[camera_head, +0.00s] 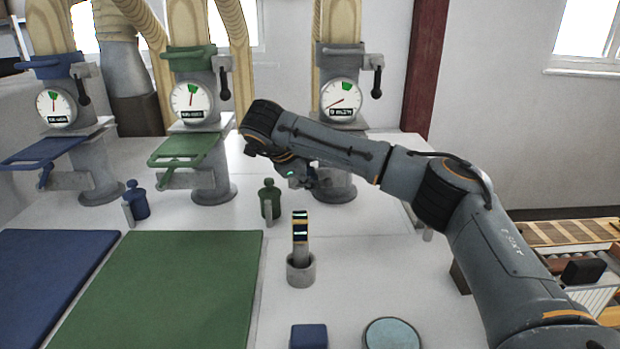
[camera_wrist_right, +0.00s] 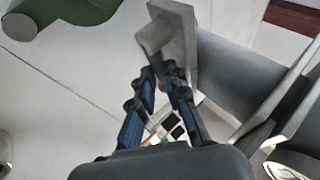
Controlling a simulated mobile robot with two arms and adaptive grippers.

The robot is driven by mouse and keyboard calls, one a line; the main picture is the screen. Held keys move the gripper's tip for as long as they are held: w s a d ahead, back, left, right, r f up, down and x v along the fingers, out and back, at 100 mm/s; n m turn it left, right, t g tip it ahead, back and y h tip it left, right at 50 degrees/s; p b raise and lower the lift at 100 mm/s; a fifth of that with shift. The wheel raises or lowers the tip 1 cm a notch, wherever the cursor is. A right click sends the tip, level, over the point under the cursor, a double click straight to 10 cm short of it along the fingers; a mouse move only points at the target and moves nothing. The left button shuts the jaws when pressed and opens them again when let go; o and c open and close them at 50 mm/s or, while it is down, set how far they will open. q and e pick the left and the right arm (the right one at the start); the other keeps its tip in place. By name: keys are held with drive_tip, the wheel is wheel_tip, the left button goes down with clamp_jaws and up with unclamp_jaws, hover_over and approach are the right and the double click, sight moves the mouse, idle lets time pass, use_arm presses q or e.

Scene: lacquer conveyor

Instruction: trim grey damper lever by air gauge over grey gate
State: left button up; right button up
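The grey station (camera_head: 340,60) stands at the back, right of the blue and green ones. A lever with a black grip (camera_head: 377,82) hangs straight down from a bracket right of the gauge. My right gripper (camera_head: 300,178) is low in front of this station, partly hidden by its own wrist. In the right wrist view its fingers (camera_wrist_right: 161,75) are apart, close to a grey bracket-like part (camera_wrist_right: 180,40); contact is unclear. My left gripper is out of view.
Blue (camera_head: 56,107) and green (camera_head: 192,101) gauges stand left, needles in their green sectors. A striped stick (camera_head: 300,229) stands in a grey cup (camera_head: 301,271). Blue and green bottles, coloured mats and a blue block (camera_head: 309,337) occupy the table. A conveyor is at right.

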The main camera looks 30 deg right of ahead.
clamp_jaws()
drive_tip(key=shift+w+a+r+n+h, duration=0.1)
drive_tip(key=shift+a+r+n+h, duration=0.15)
drive_tip(key=shift+h, duration=0.45)
drive_tip(key=h, duration=0.1)
drive_tip(key=n+g+h, duration=0.1)
drive_tip(key=a+h, duration=0.1)
drive_tip(key=shift+w+r+g, duration=0.2)
drive_tip(key=shift+r+g, duration=0.1)
drive_tip(key=shift+r, duration=0.05)
drive_tip(key=shift+n, duration=0.25)
drive_tip(key=shift+o, duration=2.1)
unclamp_jaws()
